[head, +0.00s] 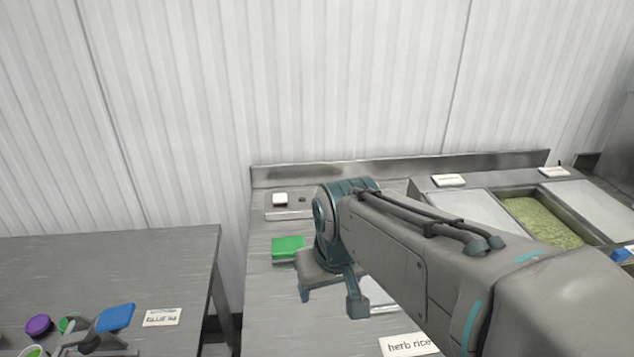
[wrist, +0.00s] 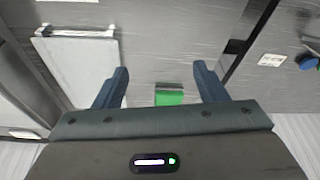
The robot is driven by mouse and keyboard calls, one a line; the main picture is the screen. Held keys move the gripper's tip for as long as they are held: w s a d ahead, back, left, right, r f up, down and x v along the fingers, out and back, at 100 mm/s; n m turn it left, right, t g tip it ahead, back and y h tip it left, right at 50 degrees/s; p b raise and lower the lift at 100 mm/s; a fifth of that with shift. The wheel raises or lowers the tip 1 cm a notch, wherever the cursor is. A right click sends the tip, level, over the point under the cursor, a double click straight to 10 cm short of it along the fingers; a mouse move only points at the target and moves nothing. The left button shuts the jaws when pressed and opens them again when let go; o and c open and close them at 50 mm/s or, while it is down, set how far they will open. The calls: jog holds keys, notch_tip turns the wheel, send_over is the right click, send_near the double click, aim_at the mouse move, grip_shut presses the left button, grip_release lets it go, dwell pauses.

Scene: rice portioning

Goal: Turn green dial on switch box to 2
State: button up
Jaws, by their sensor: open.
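My gripper (head: 331,294) is above the steel counter in the head view, partly hidden by my arm. In the wrist view my gripper (wrist: 160,70) has its two blue fingers spread wide, with nothing between them. No green dial or switch box can be made out for certain. A bright green block-like thing (head: 288,246) lies on the counter just left of my gripper. It also shows in the wrist view (wrist: 169,98), low in the picture between the fingers. A small green round thing (head: 66,324) is on the left table, too small to identify.
A low grey fixture (head: 289,214) with a white piece stands at the counter's back. A "herb rice" label (head: 408,345) is at the front. A rice pan (head: 540,220) is at right. The left table (head: 120,260) holds blue and purple items; a gap separates it from the counter.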

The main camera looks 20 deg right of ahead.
jog(key=w+d+r, duration=0.1)
jog(key=w+d, duration=0.2)
jog(key=w, duration=0.7)
jog(key=w+d+r+m+b, duration=0.15)
jog(key=w+d, duration=0.25)
jog(key=w, duration=0.5)
jog(key=w+d+r, duration=0.2)
jog(key=w+d, duration=0.1)
jog(key=w, duration=0.7)
jog(key=w+d+f+t, duration=0.1)
jog(key=w+d+f, duration=0.3)
jog(key=w+d, duration=0.5)
jog(key=shift+m+h, duration=0.25)
jog(key=shift+h, duration=0.15)
jog(key=x, duration=0.4)
jog(key=a+p+x, duration=0.1)
jog(key=x, duration=0.4)
jog(key=w+x, duration=0.1)
jog(key=x, duration=0.3)
jog(key=shift+w+a+f, duration=0.15)
jog(key=shift+a+f, duration=0.05)
jog(key=shift+a, duration=0.05)
jog(key=c, duration=1)
